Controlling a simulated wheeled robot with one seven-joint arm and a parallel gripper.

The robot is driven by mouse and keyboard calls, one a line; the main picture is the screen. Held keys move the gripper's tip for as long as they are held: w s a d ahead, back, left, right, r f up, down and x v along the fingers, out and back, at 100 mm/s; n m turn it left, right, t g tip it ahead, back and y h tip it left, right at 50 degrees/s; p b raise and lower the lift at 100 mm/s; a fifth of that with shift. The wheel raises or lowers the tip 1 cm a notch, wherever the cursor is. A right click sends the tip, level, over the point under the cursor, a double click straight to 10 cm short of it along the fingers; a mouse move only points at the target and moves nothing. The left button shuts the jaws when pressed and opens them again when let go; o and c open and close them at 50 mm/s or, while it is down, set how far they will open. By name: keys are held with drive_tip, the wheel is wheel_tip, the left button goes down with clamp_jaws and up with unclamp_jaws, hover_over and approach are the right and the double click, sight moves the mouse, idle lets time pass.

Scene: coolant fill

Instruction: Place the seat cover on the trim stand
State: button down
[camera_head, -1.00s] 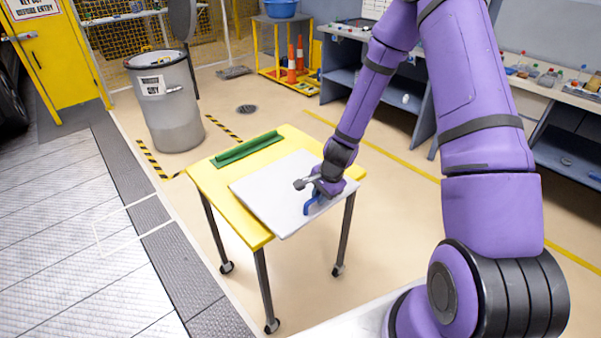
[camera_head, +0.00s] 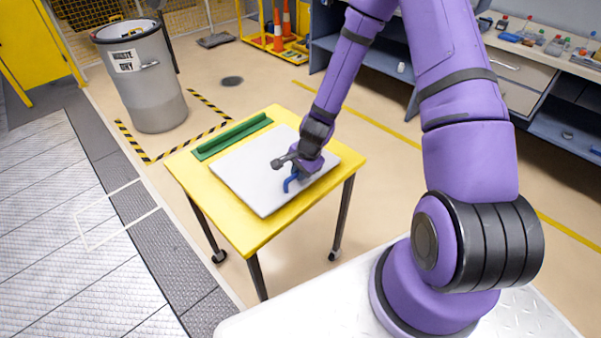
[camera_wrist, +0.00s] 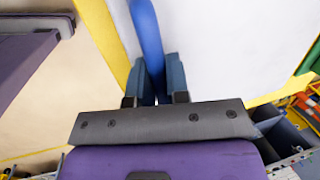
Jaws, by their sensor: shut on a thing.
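The seat cover, a flat white panel (camera_head: 250,178) with a blue handle (camera_head: 290,185), lies flat over the top of the yellow trim stand (camera_head: 257,236). Whether it rests on the stand or hovers just above it, I cannot tell. A green rail (camera_head: 232,138) runs along the stand's far left edge, beside the panel. My gripper (camera_head: 291,176) is shut on the blue handle near the panel's right part. In the wrist view the handle (camera_wrist: 147,35) passes between the fingers (camera_wrist: 158,85), with the white panel (camera_wrist: 225,50) beyond and yellow edges around it.
A grey drum (camera_head: 140,75) stands behind the stand at left, near black-and-yellow floor tape. A workbench (camera_head: 540,55) with small bottles is at the back right. Orange cones (camera_head: 287,20) stand at the back. The floor around the stand is clear.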

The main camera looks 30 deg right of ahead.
drive_tip(key=shift+f, duration=0.85)
drive_tip(key=c, duration=1.1)
unclamp_jaws()
drive_tip(key=shift+r, duration=0.1)
